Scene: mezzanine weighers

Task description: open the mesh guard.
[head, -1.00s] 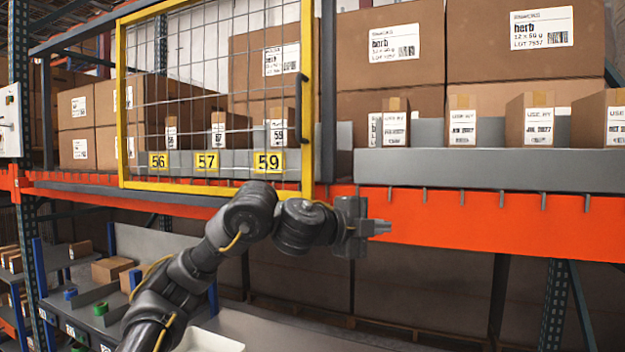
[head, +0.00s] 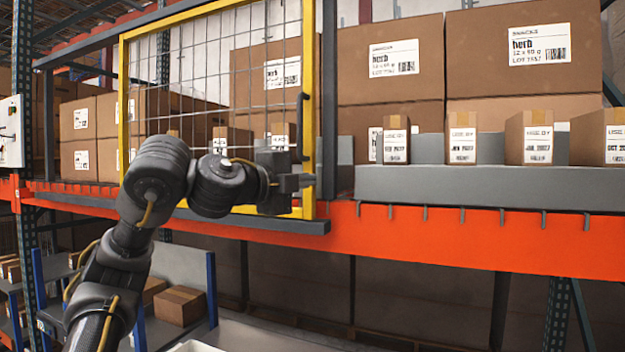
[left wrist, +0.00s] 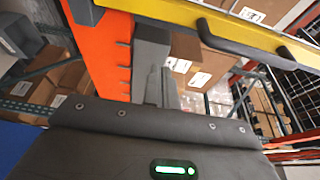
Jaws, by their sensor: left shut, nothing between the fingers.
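The mesh guard (head: 124,100) is a yellow frame with wire mesh, standing in front of the shelf bay left of centre in the head view. Its right edge lies beside a dark upright post. A black handle (head: 303,127) is on that right edge, and it also shows in the left wrist view (left wrist: 243,42). My left gripper (head: 304,181) is shut and empty, in front of the guard's lower right corner and below the handle. Its fingers (left wrist: 161,86) also show in the left wrist view, apart from the handle. My arm hides part of the lower guard. My right gripper is out of view.
An orange beam (head: 430,235) runs along the shelf front. A grey ledge (head: 480,190) with small cartons stands right of the guard, large boxes (head: 390,55) behind. A lower bench with a carton (head: 180,305) is below left. A control box (head: 11,130) is at far left.

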